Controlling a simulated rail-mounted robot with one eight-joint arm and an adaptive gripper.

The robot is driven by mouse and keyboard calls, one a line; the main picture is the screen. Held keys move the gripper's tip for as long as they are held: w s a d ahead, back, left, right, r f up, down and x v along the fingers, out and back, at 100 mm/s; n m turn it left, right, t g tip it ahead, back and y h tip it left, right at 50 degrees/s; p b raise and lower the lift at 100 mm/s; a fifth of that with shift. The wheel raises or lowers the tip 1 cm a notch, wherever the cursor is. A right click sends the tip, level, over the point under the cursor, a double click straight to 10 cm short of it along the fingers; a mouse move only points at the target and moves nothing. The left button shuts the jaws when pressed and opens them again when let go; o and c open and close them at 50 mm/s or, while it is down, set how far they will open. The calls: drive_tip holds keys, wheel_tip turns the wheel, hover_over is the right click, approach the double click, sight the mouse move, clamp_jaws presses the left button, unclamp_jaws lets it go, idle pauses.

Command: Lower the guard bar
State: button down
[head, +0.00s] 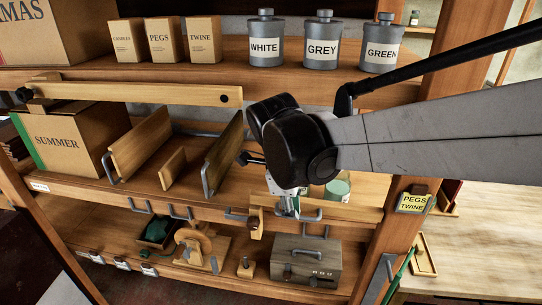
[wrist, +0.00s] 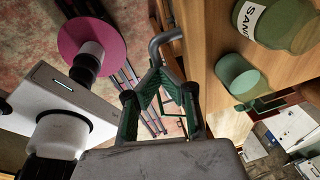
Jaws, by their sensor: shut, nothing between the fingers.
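A long pale wooden bar (head: 140,93), which looks like the guard bar, lies nearly level across the front of the middle shelf bay in the head view. It has a dark knob at its left end and a dark hole near its right end. My gripper (head: 289,207) is to the right of and below the bar, at the front of the shelf, and apart from it. In the wrist view my gripper (wrist: 157,72) has its green-padded fingers drawn together at the tips, with nothing held. A grey bent handle (wrist: 163,42) is close by the fingertips; I cannot tell whether they touch.
Upright wooden dividers (head: 138,146) and a SUMMER box (head: 68,140) fill the bay behind the bar. Labelled tins (head: 323,42) stand above. A grey metal box (head: 306,262) and a wooden reel (head: 195,243) stand below. A green jar (wrist: 240,75) is near my gripper.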

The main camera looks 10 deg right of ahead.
drive_tip(key=shift+a+f, duration=0.1)
drive_tip(key=shift+f, duration=0.25)
drive_tip(key=shift+r, duration=0.1)
drive_tip(key=a+r+p, duration=0.3)
drive_tip(key=a+r, duration=0.4)
drive_tip(key=r, duration=0.4)
drive_tip(key=s+d+f+n+t+y, duration=0.1)
drive_tip(key=s+d+f+n+t, duration=0.2)
drive_tip(key=s+d+n, duration=0.2)
drive_tip(key=s+d+f+n+t+y, duration=0.1)
drive_tip(key=s+d+f+n+t, duration=0.2)
drive_tip(key=d+n, duration=0.8)
drive_tip(key=s+n, duration=0.2)
drive_tip(key=n, duration=0.4)
drive_tip(key=shift+s+n, duration=0.15)
drive_tip(key=shift+n, duration=0.25)
drive_tip(key=c, duration=2.4)
unclamp_jaws()
